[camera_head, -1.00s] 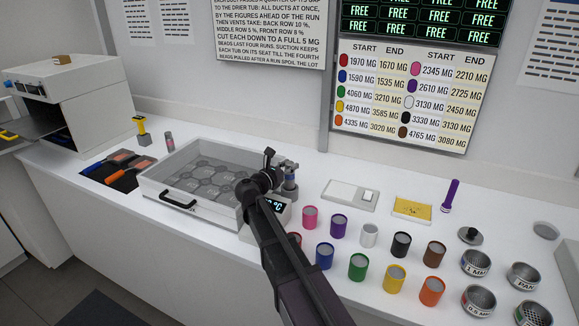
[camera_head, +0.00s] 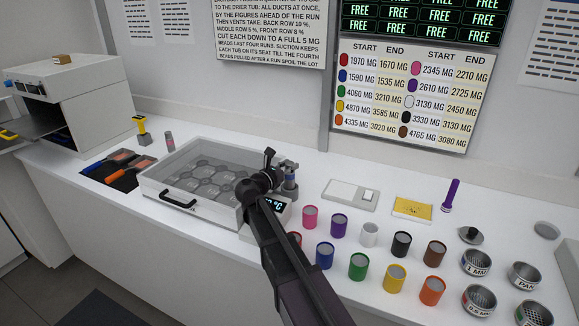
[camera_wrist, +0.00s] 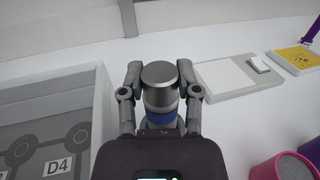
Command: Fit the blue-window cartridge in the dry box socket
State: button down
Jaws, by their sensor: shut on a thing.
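My gripper (camera_wrist: 160,88) is shut on the blue-window cartridge (camera_wrist: 159,76), a grey metal cylinder with a blue band (camera_wrist: 162,112) low on its side. The cartridge looks upright between the fingers. In the head view the cartridge (camera_head: 290,172) shows just right of my gripper, at the right end of the dry box. The dry box (camera_head: 160,193) is a white tray-like case with a clear top, a black handle and a lit display (camera_head: 272,204). The socket is hidden below the cartridge, so I cannot tell whether the cartridge is seated in it.
Several coloured jars stand in front right, including a pink jar (camera_head: 310,217) and a blue jar (camera_head: 324,255). A white scale (camera_head: 345,194) and a yellow tray (camera_head: 412,208) lie behind them. Metal sieves (camera_head: 475,263) stand far right. A white oven (camera_head: 75,100) is at left.

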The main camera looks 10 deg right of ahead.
jog(key=shift+s+f+b, duration=0.3)
jog(key=shift+f+b, duration=0.05)
jog(key=shift+b, duration=0.15)
jog(key=shift+c, duration=1.2)
grip_release()
jog(key=shift+w+r+p, duration=0.25)
jog(key=shift+r+p, duration=0.1)
jog(key=shift+p, duration=0.1)
